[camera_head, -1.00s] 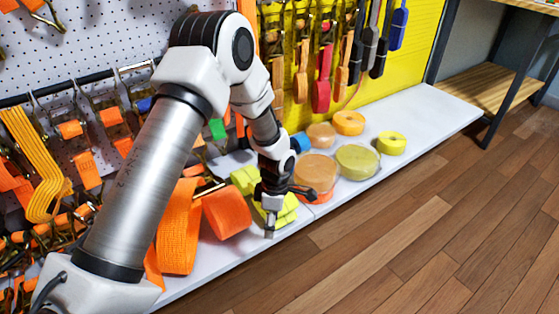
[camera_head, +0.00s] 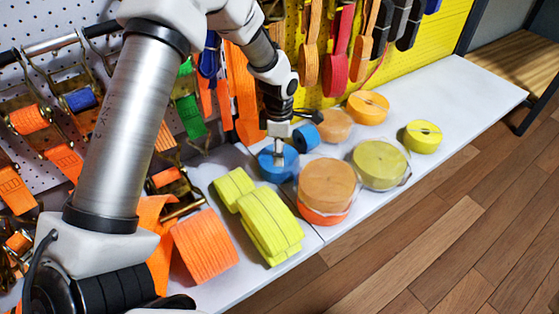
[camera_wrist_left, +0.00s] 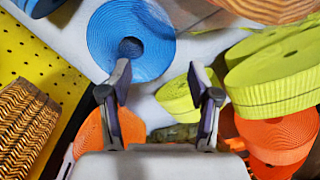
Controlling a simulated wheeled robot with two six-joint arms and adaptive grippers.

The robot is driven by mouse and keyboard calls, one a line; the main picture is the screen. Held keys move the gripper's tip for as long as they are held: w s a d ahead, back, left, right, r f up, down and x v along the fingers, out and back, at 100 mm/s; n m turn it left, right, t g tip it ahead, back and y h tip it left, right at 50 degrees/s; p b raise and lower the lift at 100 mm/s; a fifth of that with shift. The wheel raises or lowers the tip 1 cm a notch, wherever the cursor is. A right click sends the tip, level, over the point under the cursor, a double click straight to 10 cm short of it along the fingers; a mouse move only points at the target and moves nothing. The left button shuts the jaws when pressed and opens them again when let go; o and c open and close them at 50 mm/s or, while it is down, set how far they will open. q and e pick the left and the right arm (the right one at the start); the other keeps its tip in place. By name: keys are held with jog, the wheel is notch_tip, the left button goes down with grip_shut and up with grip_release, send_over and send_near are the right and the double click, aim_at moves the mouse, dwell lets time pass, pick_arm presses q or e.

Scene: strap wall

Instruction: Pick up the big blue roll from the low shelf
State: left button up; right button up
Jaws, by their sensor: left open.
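The big blue roll (camera_head: 275,168) lies on the low white shelf (camera_head: 455,101) in the head view. A smaller blue roll (camera_head: 306,138) sits just behind and to the right of it. My left gripper (camera_head: 279,157) points down over the big blue roll and hides part of its top. In the left wrist view a blue roll (camera_wrist_left: 155,35) with a dark centre hole is at the top. The open, empty fingers (camera_wrist_left: 160,75) show there, the left fingertip overlapping the roll's lower edge. I cannot tell whether it touches. My right gripper is not in view.
A tan roll on an orange one (camera_head: 327,184) stands close right of the blue roll. Yellow-green rolls (camera_head: 270,226) and an orange roll (camera_head: 205,246) lie in front. Hanging straps (camera_head: 241,95) are behind. The shelf's right end is clear.

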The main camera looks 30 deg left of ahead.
aim_at(278, 169)
pick_arm(q)
notch_tip(278, 169, down, 8)
jog(key=b, duration=0.6)
jog(key=shift+a+f, duration=0.15)
jog(key=shift+f, duration=0.05)
jog(key=shift+r, duration=0.1)
grip_shut()
